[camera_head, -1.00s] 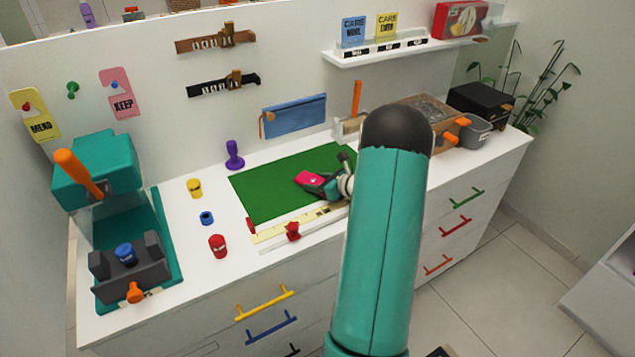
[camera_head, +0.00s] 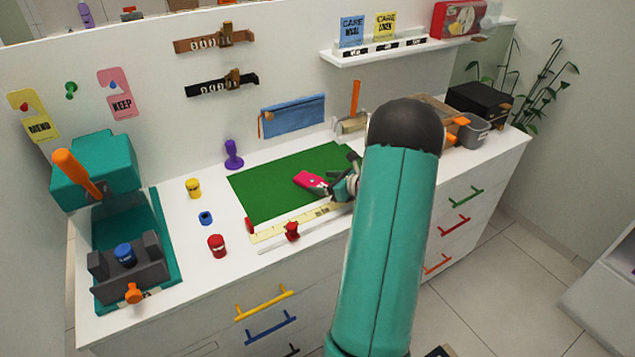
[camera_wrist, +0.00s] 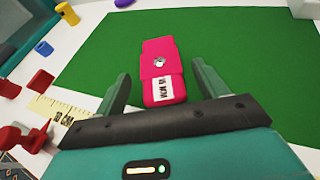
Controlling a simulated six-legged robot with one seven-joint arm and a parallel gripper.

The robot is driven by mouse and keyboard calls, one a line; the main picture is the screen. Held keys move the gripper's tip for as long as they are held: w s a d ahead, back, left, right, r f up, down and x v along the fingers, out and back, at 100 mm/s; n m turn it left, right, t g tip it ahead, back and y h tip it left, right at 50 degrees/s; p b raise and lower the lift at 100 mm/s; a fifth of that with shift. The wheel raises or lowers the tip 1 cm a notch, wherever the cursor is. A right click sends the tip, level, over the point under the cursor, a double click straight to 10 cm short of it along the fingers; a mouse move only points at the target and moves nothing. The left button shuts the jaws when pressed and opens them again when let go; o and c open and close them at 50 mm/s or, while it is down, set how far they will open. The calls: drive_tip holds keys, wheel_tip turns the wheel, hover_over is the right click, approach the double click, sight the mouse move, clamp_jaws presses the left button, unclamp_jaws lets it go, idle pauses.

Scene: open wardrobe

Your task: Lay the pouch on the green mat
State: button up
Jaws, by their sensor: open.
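A small pink snap pouch (camera_head: 309,180) lies flat on the green mat (camera_head: 265,185), near its right front part. In the wrist view the pink pouch (camera_wrist: 160,62) has a silver snap and a white printed strip at its near end. My gripper (camera_wrist: 161,80) is open, with one finger on each side of the pouch's near end and gaps between. In the head view my gripper (camera_head: 335,187) is just right of the pouch, partly hidden by my arm. A blue zip pouch (camera_head: 292,115) stands against the wall behind the mat.
A yellow ruler (camera_head: 290,225) and a white rail with a red slider (camera_head: 292,231) lie along the mat's front edge. Small coloured pieces and a teal press (camera_head: 105,170) stand left. A wooden box (camera_head: 435,120) stands right. The mat's left side is clear.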

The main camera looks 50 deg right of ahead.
drive_tip(key=v, duration=0.8)
drive_tip(key=shift+s+r, duration=0.1)
drive_tip(key=shift+s, duration=0.1)
drive_tip(key=w+a+r+n+g+y, duration=0.2)
drive_tip(key=a+r+n, duration=0.25)
drive_tip(key=a, duration=0.45)
drive_tip(key=w+a+r+n+g+y, duration=0.1)
drive_tip(key=a+r+n+g, duration=0.15)
drive_tip(key=a+n, duration=0.5)
drive_tip(key=w+a+r+n+g+y, duration=0.2)
drive_tip(key=a+r+n, duration=0.15)
drive_tip(key=a, duration=0.75)
drive_tip(key=s+a+r+n+h, duration=0.3)
drive_tip(key=s+a+r+n, duration=0.1)
drive_tip(key=s+a+n, duration=0.3)
drive_tip(key=s+a+r+n+g+h, duration=0.1)
drive_tip(key=s+a+r+n+h, duration=0.2)
drive_tip(key=s+a+n, duration=0.4)
drive_tip(key=a+r+n, duration=0.1)
drive_tip(key=a+n, duration=0.3)
drive_tip(key=n, duration=0.1)
